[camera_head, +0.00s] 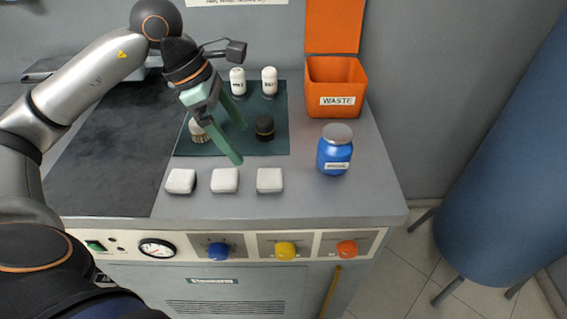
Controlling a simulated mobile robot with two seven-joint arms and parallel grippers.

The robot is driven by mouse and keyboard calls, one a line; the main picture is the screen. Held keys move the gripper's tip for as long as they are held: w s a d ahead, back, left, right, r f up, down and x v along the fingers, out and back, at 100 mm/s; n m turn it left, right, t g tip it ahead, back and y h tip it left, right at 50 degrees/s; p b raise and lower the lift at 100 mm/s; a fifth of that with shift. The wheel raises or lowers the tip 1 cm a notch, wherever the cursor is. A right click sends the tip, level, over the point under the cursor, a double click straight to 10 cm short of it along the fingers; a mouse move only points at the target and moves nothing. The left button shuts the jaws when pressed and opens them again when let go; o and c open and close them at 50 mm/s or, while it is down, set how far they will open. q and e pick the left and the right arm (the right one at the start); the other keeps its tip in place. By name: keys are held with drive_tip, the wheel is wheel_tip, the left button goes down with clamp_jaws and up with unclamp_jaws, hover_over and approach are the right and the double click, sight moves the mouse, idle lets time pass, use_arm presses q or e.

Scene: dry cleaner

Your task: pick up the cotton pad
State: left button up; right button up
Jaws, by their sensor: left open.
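Three white cotton pads lie in a row near the front of the grey worktop: a left one (181,181), a middle one (225,180) and a right one (269,180). My left gripper (240,145) comes in from the left with its two green fingers spread and nothing between them. It is above the dark green mat (270,146), behind the pads, with the nearer fingertip just behind the gap between the middle and right pads. It appears apart from all three pads. My right gripper is out of view.
A blue jar (335,150) and orange WASTE bin (336,86) stand right. Control knobs (285,250) line the front.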

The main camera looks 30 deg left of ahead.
use_arm(q)
hover_over(268, 176)
drive_tip(key=s+a, duration=0.2)
wheel_tip(268, 176, down, 6)
drive_tip(key=shift+s+a+r, duration=0.1)
drive_tip(key=shift+a, duration=0.05)
drive_tip(key=shift+w+p+x, duration=0.2)
drive_tip(key=shift+x, duration=1.3)
drive_tip(key=shift+w+p+x, duration=0.2)
drive_tip(key=shift+w+x, duration=0.05)
drive_tip(key=shift+x, duration=1.3)
drive_tip(key=shift+r, duration=0.1)
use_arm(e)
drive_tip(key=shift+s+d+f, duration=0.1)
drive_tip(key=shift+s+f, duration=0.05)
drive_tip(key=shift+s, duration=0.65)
use_arm(q)
drive_tip(key=shift+c, duration=0.2)
drive_tip(key=c, duration=1.4)
drive_tip(key=shift+c, duration=0.2)
drive_tip(key=shift+r, duration=0.1)
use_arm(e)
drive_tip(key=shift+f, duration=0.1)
